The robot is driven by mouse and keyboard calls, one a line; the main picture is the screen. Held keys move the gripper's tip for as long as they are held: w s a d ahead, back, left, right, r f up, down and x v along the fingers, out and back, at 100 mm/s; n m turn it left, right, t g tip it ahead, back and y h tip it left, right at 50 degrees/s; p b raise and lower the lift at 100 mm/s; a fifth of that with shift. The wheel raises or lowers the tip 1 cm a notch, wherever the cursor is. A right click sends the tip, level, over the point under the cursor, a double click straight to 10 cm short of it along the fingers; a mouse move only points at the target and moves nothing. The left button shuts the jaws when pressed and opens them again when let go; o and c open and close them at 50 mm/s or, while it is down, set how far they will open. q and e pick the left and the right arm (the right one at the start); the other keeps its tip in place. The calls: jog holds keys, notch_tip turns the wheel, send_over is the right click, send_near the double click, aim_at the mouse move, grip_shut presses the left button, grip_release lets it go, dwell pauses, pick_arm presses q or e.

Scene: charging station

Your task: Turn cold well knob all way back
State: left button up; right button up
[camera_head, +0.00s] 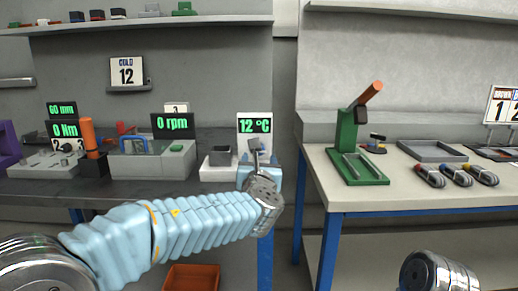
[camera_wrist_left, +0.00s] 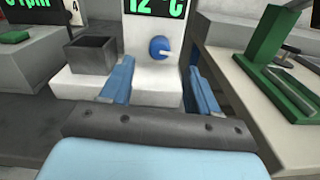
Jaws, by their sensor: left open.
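The cold well (camera_head: 222,172) is a white unit with a dark square well and an upright panel reading 12 °C (camera_head: 255,125). In the left wrist view, its round blue knob (camera_wrist_left: 159,47) with a pale mark sits on the white panel below the digits. In the head view the knob is hidden behind my gripper. My left gripper (camera_head: 257,150) is in front of the panel. In the wrist view, its two blue fingers (camera_wrist_left: 160,85) are spread apart, one on each side of the knob and nearer to me, with nothing between them. My right gripper is not seen.
A dark square well block (camera_wrist_left: 91,55) stands just left of the panel. A display reading 0 rpm (camera_head: 173,125) is farther left. A green press (camera_head: 352,150) stands on the right table (camera_head: 400,195), across a gap. An orange bin (camera_head: 191,279) is below.

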pick_arm(q)
jog(key=w+p, duration=0.1)
jog(key=w, duration=0.6)
jog(key=shift+w, duration=0.4)
